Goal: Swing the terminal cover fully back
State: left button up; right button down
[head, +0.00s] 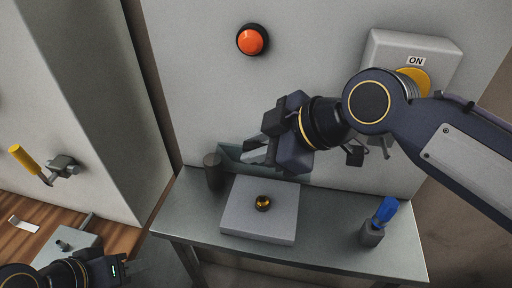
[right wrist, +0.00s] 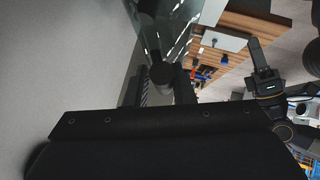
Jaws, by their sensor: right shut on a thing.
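A translucent grey-green panel (head: 232,153), apparently the terminal cover, stands at the back edge of the metal table against the wall cabinet. It seems to show at the top of the right wrist view (right wrist: 165,25). My right gripper (head: 258,148) is at this panel, its fingers pointing left and down. It is shut on a dark round piece (right wrist: 162,73), apparently the cover's knob; the contact is partly hidden by the gripper body in the head view. My left gripper (head: 108,268) is at the lower left, away from the cover; its fingers are unclear.
A dark cylinder (head: 213,171) stands just left of the panel. A grey plate with a brass ring (head: 263,203) lies in front. A blue-handled tool (head: 384,212) stands at the table's right. An orange button (head: 251,40) and ON-labelled box (head: 397,52) are on the wall.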

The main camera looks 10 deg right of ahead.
jog(key=shift+g, duration=0.3)
jog(key=w, duration=0.1)
jog(key=w+d+r, duration=0.1)
jog(key=w, duration=0.1)
jog(key=w+r, duration=0.1)
jog(key=w, duration=0.1)
jog(key=shift+d, duration=0.3)
jog(key=c, duration=1.4)
grip_release()
jog(key=shift+r, duration=0.1)
jog(key=shift+o, duration=0.2)
jog(key=shift+s, duration=0.15)
